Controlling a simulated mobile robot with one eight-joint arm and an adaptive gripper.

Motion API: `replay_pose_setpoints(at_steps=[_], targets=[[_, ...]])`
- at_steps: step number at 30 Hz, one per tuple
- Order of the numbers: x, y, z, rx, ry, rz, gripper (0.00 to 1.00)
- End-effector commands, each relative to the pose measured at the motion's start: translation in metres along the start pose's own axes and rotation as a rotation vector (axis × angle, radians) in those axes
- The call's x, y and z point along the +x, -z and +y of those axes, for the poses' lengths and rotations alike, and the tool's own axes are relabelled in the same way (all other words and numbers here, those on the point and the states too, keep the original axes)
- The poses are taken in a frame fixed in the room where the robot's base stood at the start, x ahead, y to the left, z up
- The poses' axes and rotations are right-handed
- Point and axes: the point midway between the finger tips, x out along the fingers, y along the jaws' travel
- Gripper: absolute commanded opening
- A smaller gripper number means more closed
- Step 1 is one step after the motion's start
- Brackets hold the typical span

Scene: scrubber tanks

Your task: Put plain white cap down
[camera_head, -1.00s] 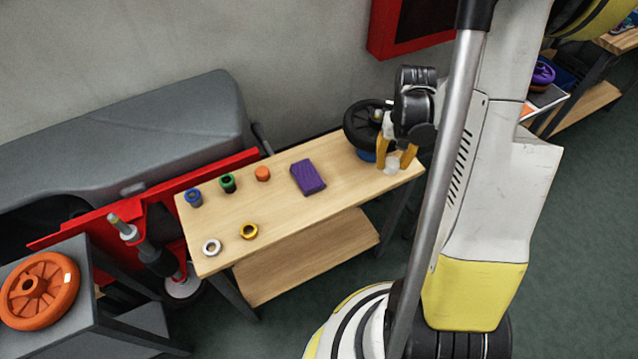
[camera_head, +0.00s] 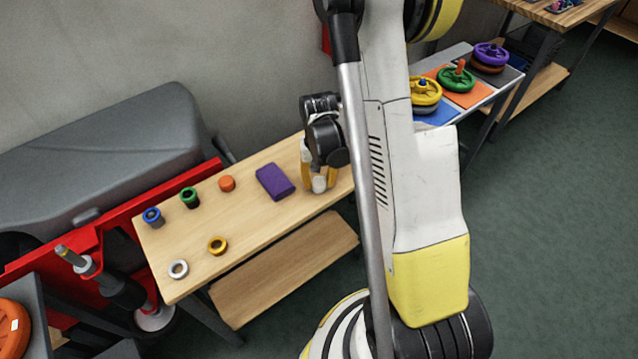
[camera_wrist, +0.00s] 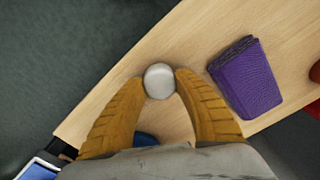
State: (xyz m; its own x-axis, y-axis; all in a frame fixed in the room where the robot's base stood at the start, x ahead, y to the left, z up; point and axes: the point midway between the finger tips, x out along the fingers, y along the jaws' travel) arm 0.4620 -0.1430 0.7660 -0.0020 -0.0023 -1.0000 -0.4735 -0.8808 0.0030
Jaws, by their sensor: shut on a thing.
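The plain white cap (camera_wrist: 159,81) is between the tips of my gripper (camera_wrist: 159,88), whose two orange ridged fingers are shut on it in the wrist view. In the head view, my gripper (camera_head: 319,182) points down at the right part of the wooden bench (camera_head: 262,225), with the white cap (camera_head: 319,184) low between its fingers. I cannot tell whether the cap touches the bench top. The purple block (camera_head: 275,182) lies just left of my gripper; it also shows in the wrist view (camera_wrist: 245,77).
Left on the bench are an orange cap (camera_head: 227,183), a green-topped part (camera_head: 189,197), a blue-topped part (camera_head: 153,217), a gold ring (camera_head: 217,245) and a white ring (camera_head: 178,269). Clear wood lies at the bench's front middle. A table with coloured wheels (camera_head: 456,80) stands at right.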

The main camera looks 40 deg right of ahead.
Motion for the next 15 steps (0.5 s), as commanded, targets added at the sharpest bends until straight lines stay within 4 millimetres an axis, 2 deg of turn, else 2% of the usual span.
replay_pose_setpoints(at_steps=[8, 9, 10, 15], targets=[[0.0033, -0.0001, 0.0001, 0.000, 0.000, 0.000, 0.00], [0.0019, -0.0001, 0.0001, 0.000, 0.000, 0.000, 0.48], [0.0016, 0.0000, 0.0001, 0.000, 0.000, 0.000, 0.56], [0.0014, 0.0000, 0.0001, 0.000, 0.000, 0.000, 0.56]])
